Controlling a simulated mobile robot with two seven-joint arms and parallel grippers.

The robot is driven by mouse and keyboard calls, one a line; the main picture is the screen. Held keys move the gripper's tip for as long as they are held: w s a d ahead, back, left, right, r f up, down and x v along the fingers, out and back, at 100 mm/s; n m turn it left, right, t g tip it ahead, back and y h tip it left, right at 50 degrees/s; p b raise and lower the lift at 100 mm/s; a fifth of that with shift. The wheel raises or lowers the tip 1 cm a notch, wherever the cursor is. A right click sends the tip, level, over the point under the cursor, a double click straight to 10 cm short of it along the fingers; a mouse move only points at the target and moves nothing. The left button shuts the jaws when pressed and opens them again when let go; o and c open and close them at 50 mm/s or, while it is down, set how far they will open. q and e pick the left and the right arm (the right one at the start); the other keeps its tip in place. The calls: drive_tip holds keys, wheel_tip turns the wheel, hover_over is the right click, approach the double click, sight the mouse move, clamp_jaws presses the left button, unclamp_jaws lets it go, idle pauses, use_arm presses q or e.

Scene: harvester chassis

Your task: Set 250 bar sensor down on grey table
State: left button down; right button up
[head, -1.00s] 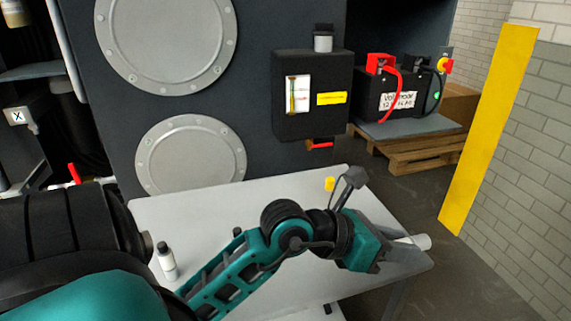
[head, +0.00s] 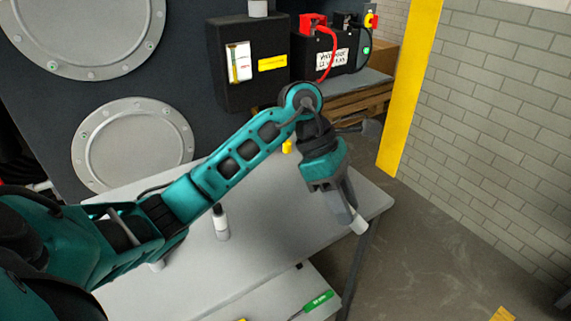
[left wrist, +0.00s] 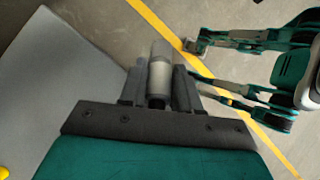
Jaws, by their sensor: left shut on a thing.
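My left gripper (head: 347,207) is shut on a pale grey cylinder, the sensor (head: 359,226), whose end sticks out beyond the fingertips. The sensor also shows between the two fingers in the left wrist view (left wrist: 160,75). No pressure marking is readable on it. The gripper points down and right near the right corner of the grey table (head: 265,205). In the left wrist view the sensor's end shows against the floor, beside the table (left wrist: 75,65). My right gripper (left wrist: 195,46) is small at the top of that view, and its jaws are unclear.
A white bottle-like cylinder with a dark top (head: 221,224) stands on the table. A yellow piece (head: 287,146) is near the back edge, beside my arm. A green-handled tool (head: 318,300) lies on a lower surface in front. The table's right part looks bare.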

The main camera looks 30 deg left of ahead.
use_arm(q)
drive_tip(key=m, duration=0.1)
drive_tip(key=y, duration=0.1)
drive_tip(key=m+g, duration=0.1)
drive_tip(key=shift+w+a+m+y, duration=0.25)
drive_tip(key=shift+w+m+y, duration=0.05)
drive_tip(key=shift+w+y, duration=0.1)
drive_tip(key=w+a+m+t+y+p, duration=0.1)
drive_tip(key=a+m+t+y, duration=0.4)
drive_tip(key=a+m, duration=0.8)
drive_tip(key=shift+w+a+f+m+t+y, duration=0.15)
drive_tip(key=shift+w+a+m+t+y, duration=0.2)
drive_tip(key=shift+w+m, duration=0.3)
